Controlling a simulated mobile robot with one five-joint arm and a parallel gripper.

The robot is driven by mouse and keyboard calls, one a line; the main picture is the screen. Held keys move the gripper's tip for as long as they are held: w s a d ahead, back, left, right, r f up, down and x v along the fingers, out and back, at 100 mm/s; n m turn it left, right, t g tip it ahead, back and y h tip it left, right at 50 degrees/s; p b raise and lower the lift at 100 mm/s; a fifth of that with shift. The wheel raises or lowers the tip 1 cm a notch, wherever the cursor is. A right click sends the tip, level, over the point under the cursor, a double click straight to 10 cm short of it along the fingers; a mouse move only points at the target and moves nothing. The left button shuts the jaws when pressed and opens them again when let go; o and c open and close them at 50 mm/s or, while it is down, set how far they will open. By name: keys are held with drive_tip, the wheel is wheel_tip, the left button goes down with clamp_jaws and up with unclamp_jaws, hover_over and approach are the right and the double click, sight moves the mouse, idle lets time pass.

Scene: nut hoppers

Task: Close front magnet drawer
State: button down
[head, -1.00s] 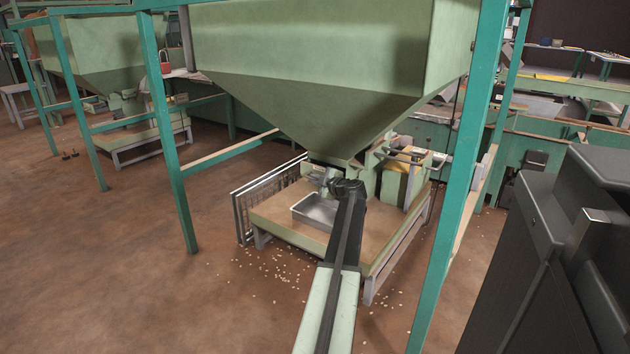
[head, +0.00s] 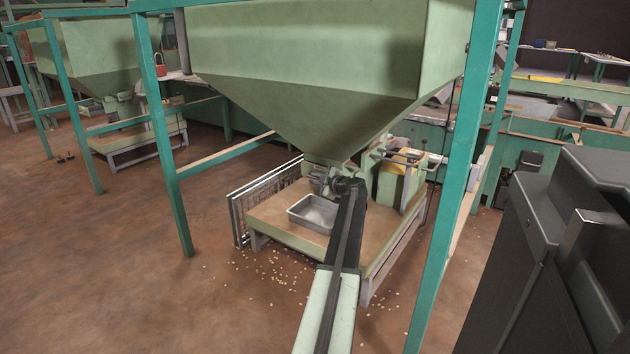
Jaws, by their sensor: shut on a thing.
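The green hopper (head: 325,110) narrows to an outlet above a low stand. At the outlet is a small grey fitting, the front magnet drawer (head: 316,178), partly hidden by my arm. My gripper (head: 331,184) is at the end of my arm, right at this drawer, and is shut on its front. The fingertips are small and mostly covered by my wrist. How far the drawer stands out is too small to tell.
A metal tray (head: 312,212) lies on the stand (head: 275,217) just below the outlet. Green frame posts (head: 165,150) rise left and right of the hopper. A dark cabinet (head: 570,250) is close at the right. Open floor (head: 110,270) lies left, with scattered nuts near the stand.

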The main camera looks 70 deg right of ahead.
drive_tip(key=c, duration=1.6)
unclamp_jaws()
drive_tip(key=shift+s+d+r, duration=0.1)
drive_tip(key=shift+d+r, duration=0.05)
drive_tip(key=shift+d, duration=0.1)
drive_tip(key=shift+o, duration=0.4)
drive_tip(key=shift+a, duration=0.1)
drive_tip(key=p+v, duration=0.1)
drive_tip(key=v, duration=0.6)
drive_tip(key=shift+s+a+p, duration=0.25)
drive_tip(key=shift+s+p, duration=0.05)
drive_tip(key=shift+p, duration=0.05)
